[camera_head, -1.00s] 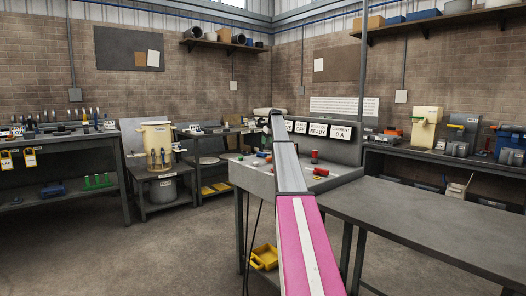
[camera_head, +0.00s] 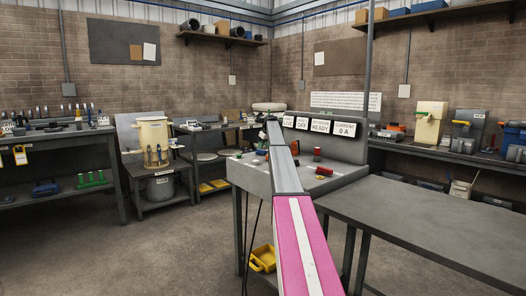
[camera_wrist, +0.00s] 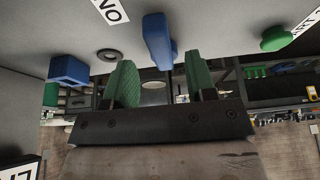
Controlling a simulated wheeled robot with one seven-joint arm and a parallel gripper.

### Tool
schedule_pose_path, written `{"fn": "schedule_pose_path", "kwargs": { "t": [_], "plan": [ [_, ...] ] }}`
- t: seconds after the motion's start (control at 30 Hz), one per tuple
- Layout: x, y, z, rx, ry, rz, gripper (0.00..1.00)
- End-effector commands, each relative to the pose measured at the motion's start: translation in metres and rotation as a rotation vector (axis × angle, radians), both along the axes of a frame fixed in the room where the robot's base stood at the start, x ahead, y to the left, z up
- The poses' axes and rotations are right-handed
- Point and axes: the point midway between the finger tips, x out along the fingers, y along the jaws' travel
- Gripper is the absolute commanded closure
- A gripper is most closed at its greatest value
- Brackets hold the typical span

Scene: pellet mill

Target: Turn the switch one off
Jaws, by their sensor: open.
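A blue switch handle (camera_wrist: 158,42) shows in the wrist view, in the upper middle on a light grey panel face. Part of a white label (camera_wrist: 110,9), apparently reading ON upside down, is to its left. My gripper (camera_wrist: 159,66) is open, its two green-padded fingers on either side of the lower end of the handle in the picture. I cannot tell whether a pad touches it. A second blue part (camera_wrist: 68,69) is left of the fingers. In the head view my arm hides the gripper and handle; the grey control bench (camera_head: 345,168) shows beyond it.
A green button (camera_wrist: 276,39) is on the panel at the right of the wrist view. Signs (camera_head: 320,125) on the bench read LIVE, OFF, READY and CURRENT 0 A. Red parts (camera_head: 317,154) stand on the bench. A bare table (camera_head: 430,215) is at the right.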

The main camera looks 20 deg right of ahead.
Motion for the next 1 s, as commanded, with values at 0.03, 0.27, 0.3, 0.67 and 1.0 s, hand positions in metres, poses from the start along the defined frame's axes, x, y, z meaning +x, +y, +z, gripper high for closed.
{"fn": "schedule_pose_path", "kwargs": {
  "t": [0.03,0.27,0.3,0.67,1.0],
  "plan": [
    [0.004,0.001,-0.008,0.001,0.001,0.000,0.49],
    [0.011,0.004,-0.029,0.000,0.000,0.000,0.49],
    [0.012,0.004,-0.030,0.000,0.000,0.000,0.49],
    [0.012,0.004,-0.030,0.000,0.000,0.000,0.94],
    [0.011,0.006,-0.030,0.000,0.000,-0.023,1.00]
  ]
}}
